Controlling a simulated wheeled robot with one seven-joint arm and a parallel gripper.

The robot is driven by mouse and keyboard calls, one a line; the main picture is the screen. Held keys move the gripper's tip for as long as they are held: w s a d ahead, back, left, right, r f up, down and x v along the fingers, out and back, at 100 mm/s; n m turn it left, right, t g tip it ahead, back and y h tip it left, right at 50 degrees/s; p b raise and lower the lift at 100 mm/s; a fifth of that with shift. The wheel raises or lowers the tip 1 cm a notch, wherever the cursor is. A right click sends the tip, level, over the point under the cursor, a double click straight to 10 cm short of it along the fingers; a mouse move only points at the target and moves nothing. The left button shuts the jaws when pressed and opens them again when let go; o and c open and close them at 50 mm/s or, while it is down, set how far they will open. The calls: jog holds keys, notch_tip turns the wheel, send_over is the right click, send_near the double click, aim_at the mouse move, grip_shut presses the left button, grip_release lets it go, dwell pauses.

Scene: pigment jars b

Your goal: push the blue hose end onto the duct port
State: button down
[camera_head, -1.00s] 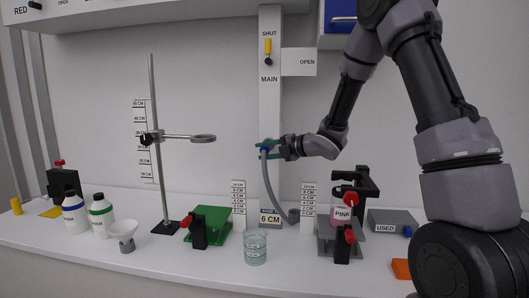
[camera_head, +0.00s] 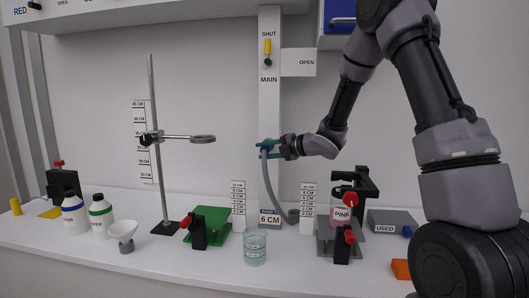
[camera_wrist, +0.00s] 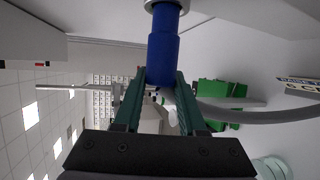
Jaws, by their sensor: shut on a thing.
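The blue hose end (camera_wrist: 162,55) is between the green fingers of my gripper (camera_wrist: 160,90) in the wrist view. My gripper is shut on it, in front of the white MAIN duct (camera_head: 270,105). The grey hose (camera_head: 269,185) hangs from it in a curve toward the bench. In the wrist view a silver round port (camera_wrist: 167,5) is at the top edge, in line with the blue end and meeting its far tip. I cannot tell how far the two overlap. In the head view the blue hose end (camera_head: 266,148) is small and the port is not distinguishable.
A ring stand (camera_head: 156,160) is to the left, its ring (camera_head: 203,139) level with my gripper. A beaker (camera_head: 255,247), a green platform (camera_head: 211,220), and the PINK jar (camera_head: 343,213) stand on the bench below. The wall around my gripper is clear.

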jog(key=shift+w+d, duration=0.15)
jog(key=shift+w, duration=0.7)
jog(key=shift+c, duration=2)
grip_release()
jog(key=v, duration=1)
jog(key=shift+s+d, duration=0.25)
jog(key=shift+d, duration=0.05)
